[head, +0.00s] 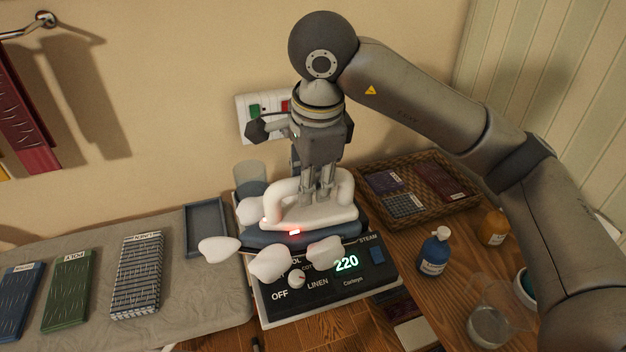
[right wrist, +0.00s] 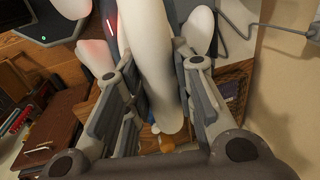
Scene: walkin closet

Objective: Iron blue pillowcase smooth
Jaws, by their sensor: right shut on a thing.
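A white iron (head: 300,215) with a dark blue lower part sits on its station (head: 330,275), whose display reads 220. My right gripper (head: 318,190) comes down from above and is shut on the iron's handle. In the right wrist view the fingers of my right gripper (right wrist: 160,95) lie on both sides of the white handle (right wrist: 150,60). Several white puffs (head: 270,262) hang around the iron and hide part of the panel. A blue folded cloth (head: 18,300), likely the pillowcase, lies creased at the far left of the ironing board. My left gripper is out of view.
The padded ironing board (head: 190,325) also bears a green cloth (head: 68,290), a plaid cloth (head: 138,275) and a grey tray (head: 206,228). Right of the station are a wicker basket (head: 440,208), a blue bottle (head: 434,252), an amber bottle (head: 493,227) and a clear jug (head: 489,325).

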